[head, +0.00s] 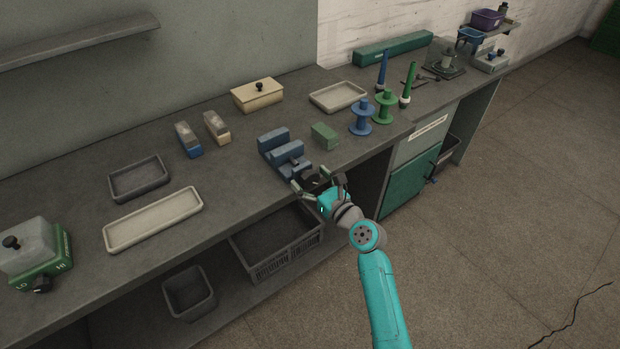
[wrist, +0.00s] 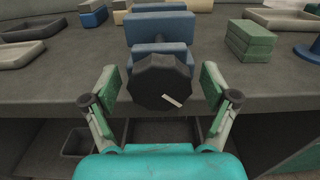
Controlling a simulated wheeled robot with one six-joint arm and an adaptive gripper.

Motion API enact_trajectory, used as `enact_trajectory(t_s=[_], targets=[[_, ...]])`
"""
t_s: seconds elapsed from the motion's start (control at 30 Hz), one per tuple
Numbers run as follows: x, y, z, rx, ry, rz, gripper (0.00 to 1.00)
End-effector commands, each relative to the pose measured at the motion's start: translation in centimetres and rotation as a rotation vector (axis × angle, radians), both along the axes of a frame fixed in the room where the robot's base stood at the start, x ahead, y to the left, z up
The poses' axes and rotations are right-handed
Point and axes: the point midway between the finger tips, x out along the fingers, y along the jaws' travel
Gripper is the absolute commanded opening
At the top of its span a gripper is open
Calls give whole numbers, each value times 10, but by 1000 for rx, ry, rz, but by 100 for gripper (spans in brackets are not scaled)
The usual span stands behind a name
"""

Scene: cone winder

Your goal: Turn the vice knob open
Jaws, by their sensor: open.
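The blue vice (head: 282,152) stands at the front edge of the grey bench in the head view. Its jaws also show in the wrist view (wrist: 160,28), behind the knob. The vice knob (wrist: 161,83) is dark and many-sided with a pale mark low on its face, and it faces the wrist camera. My gripper (wrist: 161,92) is open, with one green-padded finger on each side of the knob. Small gaps seem to show between fingers and knob, so I see no clear contact. In the head view my gripper (head: 319,182) partly hides the knob.
A green block (head: 324,136) sits right of the vice, with a blue spool (head: 362,118) and a green spool (head: 384,107) beyond. A cream tray (head: 153,219) lies to the left. A dark crate (head: 277,246) stands below the bench edge.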

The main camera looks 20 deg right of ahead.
Motion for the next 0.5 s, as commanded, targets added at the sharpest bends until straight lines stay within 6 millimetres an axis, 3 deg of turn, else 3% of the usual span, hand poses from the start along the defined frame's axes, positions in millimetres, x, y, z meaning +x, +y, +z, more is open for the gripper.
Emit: enact_trajectory(t_s=[0.27, 0.5], targets=[[1, 1, 0, 0, 0, 0, 86], [1, 0, 0, 0, 0, 0, 28]])
